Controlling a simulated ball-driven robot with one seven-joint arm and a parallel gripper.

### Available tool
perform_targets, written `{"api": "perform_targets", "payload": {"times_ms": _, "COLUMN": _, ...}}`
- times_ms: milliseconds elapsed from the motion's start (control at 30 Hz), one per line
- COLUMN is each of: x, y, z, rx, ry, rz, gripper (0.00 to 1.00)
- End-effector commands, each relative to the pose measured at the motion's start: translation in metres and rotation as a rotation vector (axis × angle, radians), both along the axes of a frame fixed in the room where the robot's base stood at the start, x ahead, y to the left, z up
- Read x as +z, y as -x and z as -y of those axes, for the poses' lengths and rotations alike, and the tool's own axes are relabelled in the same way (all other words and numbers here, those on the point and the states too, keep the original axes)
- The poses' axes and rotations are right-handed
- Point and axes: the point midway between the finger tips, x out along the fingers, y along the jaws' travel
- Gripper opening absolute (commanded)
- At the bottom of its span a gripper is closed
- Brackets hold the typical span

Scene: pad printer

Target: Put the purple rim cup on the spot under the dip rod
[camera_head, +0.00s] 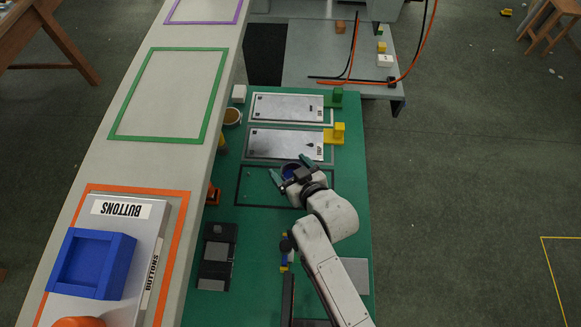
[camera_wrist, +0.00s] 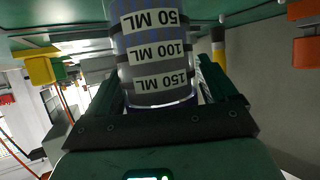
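The purple rim cup (camera_wrist: 155,55) fills the upper middle of the wrist view, a clear cylinder with 50, 100 and 150 ML labels and a purple edge close to my palm. In the head view the cup (camera_head: 290,171) is a small dark blue-purple round shape on or just above the green table. My gripper (camera_head: 292,170) has one teal finger on each side of it. The fingers look apart, with a gap to the cup in the head view; any contact is hard to see. I cannot make out the dip rod or its spot.
The green table (camera_head: 225,222) carries two grey plates (camera_head: 285,144) with a yellow block (camera_head: 338,132) and a green block (camera_head: 337,96). A brown-rimmed cup (camera_head: 232,116) stands at the left edge. A black device (camera_head: 217,255) lies front left. A pale counter (camera_head: 130,160) borders the left.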

Motion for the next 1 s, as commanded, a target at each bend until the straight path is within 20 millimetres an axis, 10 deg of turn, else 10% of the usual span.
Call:
{"api": "perform_targets", "payload": {"times_ms": 467, "x": 0.004, "y": 0.004, "z": 0.002, "rx": -0.001, "ry": -0.002, "rz": -0.001, "gripper": 0.95}}
{"api": "perform_targets", "payload": {"times_ms": 1000, "x": 0.043, "y": 0.074, "z": 0.044, "rx": -0.001, "ry": -0.002, "rz": 0.0, "gripper": 0.95}}
